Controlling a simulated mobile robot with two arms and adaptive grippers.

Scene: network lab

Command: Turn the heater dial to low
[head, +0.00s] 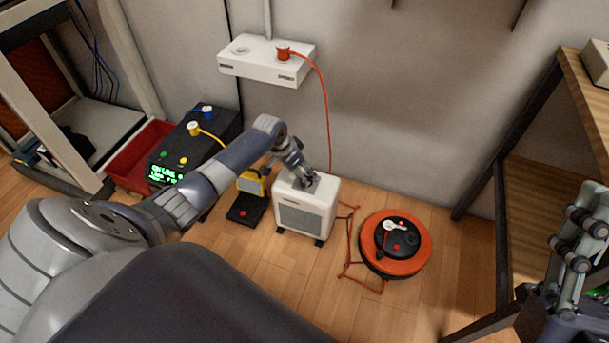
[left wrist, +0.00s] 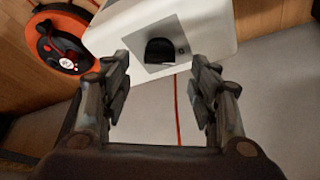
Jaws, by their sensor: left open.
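The white heater (head: 306,214) stands on the floor by the wall in the head view, its grille facing forward. My left gripper (head: 306,180) is over the heater's top in the head view and hides the dial there. In the left wrist view my left gripper (left wrist: 162,78) is open and empty, with the dial ahead between its fingers and apart from them. The dial's marks are too small to read. My right gripper (head: 570,255) is at the right edge.
An orange cable reel (head: 423,257) lies right of the heater, with loose orange cord between. A black and yellow device (head: 246,207) and a black power unit (head: 165,172) stand left. A white wall outlet box (head: 262,70) is above. A wooden bench (head: 545,200) stands right.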

